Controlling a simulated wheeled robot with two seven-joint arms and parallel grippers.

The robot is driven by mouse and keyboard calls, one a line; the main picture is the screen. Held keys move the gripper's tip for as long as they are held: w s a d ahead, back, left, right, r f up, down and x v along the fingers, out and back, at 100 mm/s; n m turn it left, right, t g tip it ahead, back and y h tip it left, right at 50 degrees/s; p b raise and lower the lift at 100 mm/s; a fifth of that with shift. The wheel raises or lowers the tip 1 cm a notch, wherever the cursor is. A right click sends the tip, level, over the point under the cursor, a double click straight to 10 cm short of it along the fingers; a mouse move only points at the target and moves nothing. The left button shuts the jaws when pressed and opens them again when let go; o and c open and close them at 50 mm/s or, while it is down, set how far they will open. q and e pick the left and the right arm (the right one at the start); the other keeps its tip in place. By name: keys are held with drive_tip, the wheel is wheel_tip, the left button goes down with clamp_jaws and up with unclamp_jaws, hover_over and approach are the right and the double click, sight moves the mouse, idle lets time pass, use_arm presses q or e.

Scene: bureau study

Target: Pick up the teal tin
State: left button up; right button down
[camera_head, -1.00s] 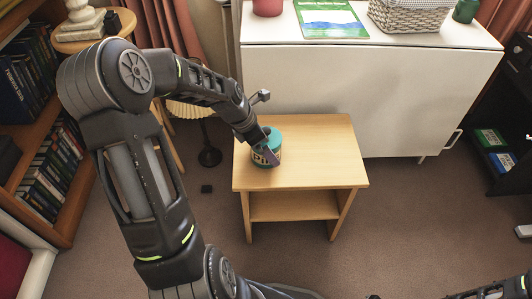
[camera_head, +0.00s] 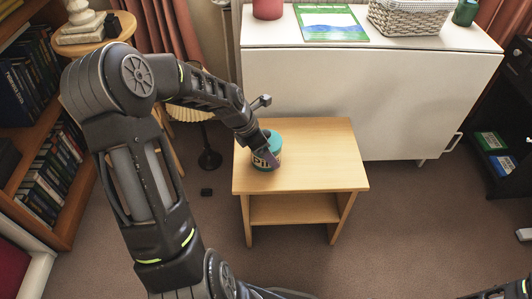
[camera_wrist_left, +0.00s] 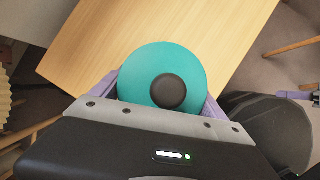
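The teal tin (camera_head: 262,161) stands upright near the left back of the small wooden table. It has a teal lid and a pale label with dark letters. In the left wrist view its round teal lid (camera_wrist_left: 140,70) with a dark centre knob lies between the fingers. My left gripper (camera_wrist_left: 160,100) has a purple-grey finger against each side of the tin, with no clear gap, so it looks shut on it. In the head view the gripper partly hides the tin. I see no clear gap under the tin. My right gripper is out of view.
The wooden table (camera_head: 310,165) is otherwise bare. A white cabinet (camera_head: 350,95) stands behind it, carrying a basket (camera_head: 408,18), a green booklet (camera_head: 330,22), a red pot (camera_head: 268,8) and a green cup (camera_head: 465,12). A bookshelf (camera_head: 75,195) is at left.

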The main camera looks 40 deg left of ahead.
sight(270, 131)
use_arm(q)
drive_tip(key=c, duration=0.7)
drive_tip(key=shift+c, duration=0.2)
wheel_tip(270, 131, up, 10)
drive_tip(key=p, duration=0.3)
